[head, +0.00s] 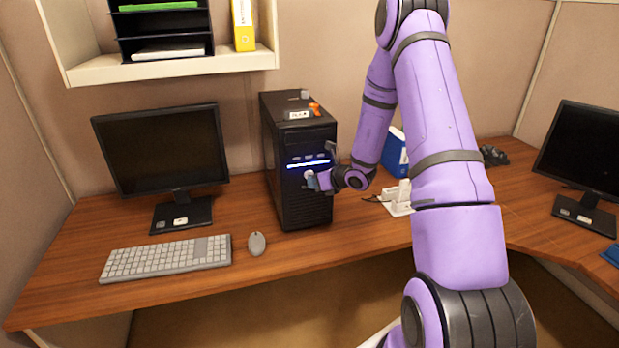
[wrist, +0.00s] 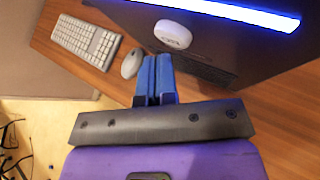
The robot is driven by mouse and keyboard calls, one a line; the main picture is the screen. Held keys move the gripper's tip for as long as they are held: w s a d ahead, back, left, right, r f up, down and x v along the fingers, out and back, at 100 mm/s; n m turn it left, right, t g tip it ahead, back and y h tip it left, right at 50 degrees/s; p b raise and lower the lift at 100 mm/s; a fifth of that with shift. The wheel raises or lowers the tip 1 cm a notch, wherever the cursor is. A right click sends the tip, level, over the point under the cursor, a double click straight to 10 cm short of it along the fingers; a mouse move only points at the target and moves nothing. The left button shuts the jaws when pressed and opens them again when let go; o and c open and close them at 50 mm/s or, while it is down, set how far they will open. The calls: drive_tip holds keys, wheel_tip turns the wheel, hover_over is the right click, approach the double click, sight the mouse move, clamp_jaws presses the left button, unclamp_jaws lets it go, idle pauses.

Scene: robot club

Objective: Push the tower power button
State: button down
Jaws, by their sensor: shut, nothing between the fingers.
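The black computer tower (head: 303,206) stands upright on the wooden desk, with a blue strip lit across its front. Its round white power button (head: 308,175) is on the front below the strip, partly hidden by my gripper in the head view. The button (wrist: 173,35) shows clearly in the wrist view, just beyond and slightly right of the fingertips. My gripper (head: 322,181) is shut and empty right at the tower's front. Its blue fingers (wrist: 154,75) lie together in the wrist view. I cannot tell whether the fingertips touch the button.
A monitor (head: 160,150), a keyboard (head: 165,258) and a mouse (head: 257,244) are left of the tower. A white object (head: 397,203) and a blue box (head: 395,152) are to its right. A shelf (head: 170,68) hangs above. Small items lie on top of the tower.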

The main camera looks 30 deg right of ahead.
drive_tip(key=shift+w+d, duration=0.15)
drive_tip(key=shift+w, duration=0.3)
idle(0.6)
drive_tip(key=shift+s, duration=0.2)
drive_tip(key=shift+s+a, duration=0.3)
drive_tip(key=shift+s, duration=0.4)
drive_tip(key=shift+s, duration=0.1)
drive_tip(key=s, duration=0.2)
drive_tip(key=s+a, duration=0.1)
drive_tip(key=s, duration=0.2)
drive_tip(key=shift+s+a, duration=0.3)
idle(2.1)
